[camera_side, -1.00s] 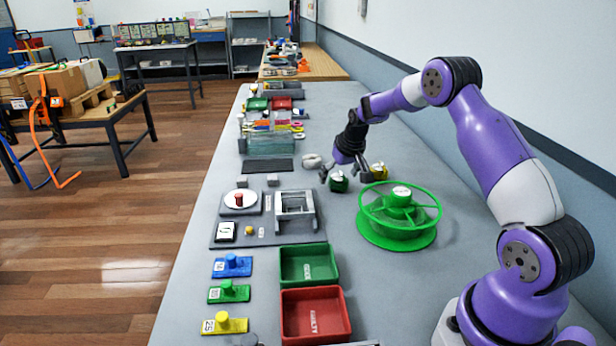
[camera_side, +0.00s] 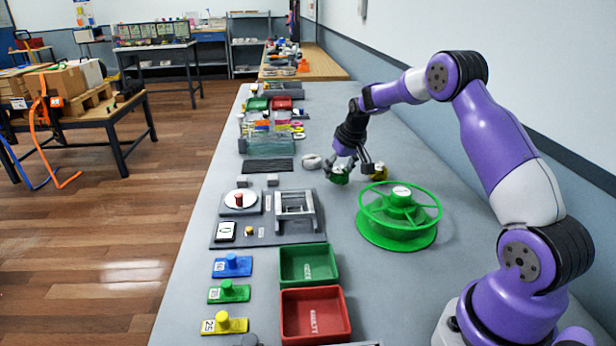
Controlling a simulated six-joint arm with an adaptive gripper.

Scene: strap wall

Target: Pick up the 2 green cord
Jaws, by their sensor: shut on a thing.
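A small green cord bundle (camera_side: 339,177) with a pale top is at my gripper (camera_side: 350,172), at the far side of the large green reel. My gripper points down and its fingers are closed around the green bundle, partly covering it. I cannot tell whether the bundle is clear of the bench. A yellow bundle (camera_side: 378,171) sits just right of the fingers. No label on the green bundle is readable.
The large green reel (camera_side: 398,232) stands close in front of my gripper. A pale ring (camera_side: 312,161) lies just left. Green (camera_side: 309,281) and red (camera_side: 340,329) bins, a grey fixture (camera_side: 296,222) and numbered blocks line the left side. The wall bounds the right.

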